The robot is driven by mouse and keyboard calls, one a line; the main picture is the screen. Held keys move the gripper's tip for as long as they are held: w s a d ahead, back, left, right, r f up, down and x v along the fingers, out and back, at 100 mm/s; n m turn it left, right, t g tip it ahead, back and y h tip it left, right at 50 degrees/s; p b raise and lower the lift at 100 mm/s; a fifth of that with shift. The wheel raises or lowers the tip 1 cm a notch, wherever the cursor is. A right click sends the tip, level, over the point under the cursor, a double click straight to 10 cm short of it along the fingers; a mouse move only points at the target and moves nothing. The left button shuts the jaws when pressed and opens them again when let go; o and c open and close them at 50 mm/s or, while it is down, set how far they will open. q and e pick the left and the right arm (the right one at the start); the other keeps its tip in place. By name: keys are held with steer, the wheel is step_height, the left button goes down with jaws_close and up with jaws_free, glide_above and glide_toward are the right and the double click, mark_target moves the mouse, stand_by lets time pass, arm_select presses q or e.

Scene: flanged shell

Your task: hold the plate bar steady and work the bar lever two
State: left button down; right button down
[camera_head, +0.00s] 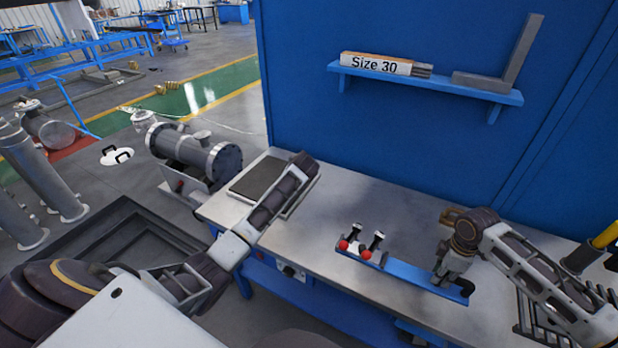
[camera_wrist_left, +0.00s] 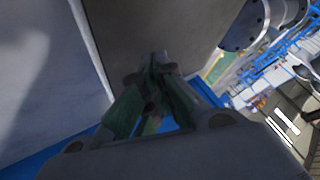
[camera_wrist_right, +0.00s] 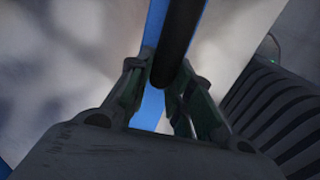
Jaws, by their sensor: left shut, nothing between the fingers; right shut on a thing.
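The blue plate bar (camera_head: 405,272) lies along the front of the metal table. Two small levers with red knobs, one at the left (camera_head: 343,245) and one to its right (camera_head: 366,254), sit at its left end beside dark-topped posts. I cannot tell which is lever two. My right gripper (camera_head: 441,278) is shut on the bar's right part; in the right wrist view its fingers (camera_wrist_right: 162,95) close around a dark rod (camera_wrist_right: 180,40) above the blue strip. My left gripper (camera_wrist_left: 158,75) is shut and empty above a dark flat plate (camera_wrist_left: 150,25), away from the levers.
The dark plate (camera_head: 256,180) lies at the table's left end. A blue wall with a shelf (camera_head: 425,80) stands behind the table (camera_head: 370,200). A flanged shell (camera_head: 195,152) stands left. A dark rack (camera_head: 540,322) lies at the right. The table's middle is bare.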

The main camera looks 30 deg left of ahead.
arm_select(q)
steer(key=shift+a+f+y, duration=0.15)
steer(key=shift+a, duration=0.5)
steer(key=shift+a+f+y, duration=0.1)
steer(key=shift+a+y, duration=0.05)
steer(key=shift+a, duration=0.45)
arm_select(e)
steer(key=c, duration=1.2)
jaws_free()
steer(key=shift+r, duration=0.1)
steer(key=shift+r, duration=5.9)
